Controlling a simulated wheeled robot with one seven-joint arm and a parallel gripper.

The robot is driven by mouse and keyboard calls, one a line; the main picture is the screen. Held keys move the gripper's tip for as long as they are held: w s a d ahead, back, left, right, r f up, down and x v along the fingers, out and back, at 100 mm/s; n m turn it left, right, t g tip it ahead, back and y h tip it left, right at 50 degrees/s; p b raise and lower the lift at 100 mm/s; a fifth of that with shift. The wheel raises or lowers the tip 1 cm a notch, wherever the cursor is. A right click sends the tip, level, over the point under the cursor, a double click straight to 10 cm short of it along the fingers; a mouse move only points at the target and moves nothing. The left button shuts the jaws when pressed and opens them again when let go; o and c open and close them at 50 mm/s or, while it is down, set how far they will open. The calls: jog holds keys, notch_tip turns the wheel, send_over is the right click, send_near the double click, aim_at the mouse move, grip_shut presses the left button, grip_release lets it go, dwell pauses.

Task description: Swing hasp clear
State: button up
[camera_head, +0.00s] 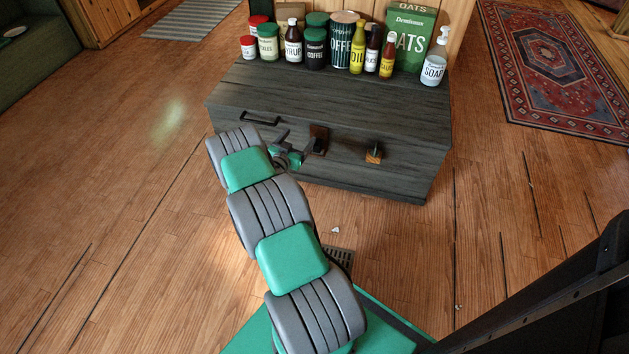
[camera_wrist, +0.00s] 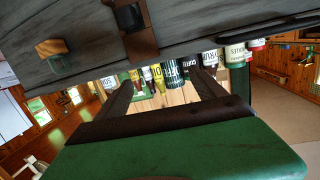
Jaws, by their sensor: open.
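A dark grey wooden chest (camera_head: 330,112) stands on the floor. On its front is a rust-brown hasp (camera_head: 319,136) with a dark metal piece. In the wrist view the hasp (camera_wrist: 140,42) hangs at top centre, beyond the gap between my fingers. I cannot tell whether it is fastened. A small light-wood block (camera_head: 374,155) with a dark part sits to its right; the wrist view shows this block (camera_wrist: 52,48) at left. My gripper (camera_head: 298,143) is open and empty, close in front of the chest front, just left of the hasp. Contact cannot be told. The gripper (camera_wrist: 161,78) shows both fingers apart.
Several jars, bottles and a green oats box (camera_head: 408,42) crowd the back of the chest lid, with a soap bottle (camera_head: 434,58) at right. A dark handle (camera_head: 260,118) is on the chest's left. A patterned rug (camera_head: 560,75) lies right.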

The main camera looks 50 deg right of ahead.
jog(key=s+f+n+t+b, duration=0.2)
jog(key=s+f+b, duration=0.25)
jog(key=f, duration=1.05)
jog(key=b+x, duration=0.2)
jog(key=x, duration=0.5)
jog(key=shift+s+r+h+b, duration=0.2)
jog(key=shift+h+b, duration=0.1)
jog(key=shift+h, duration=0.1)
jog(key=shift+d, duration=0.15)
grip_shut()
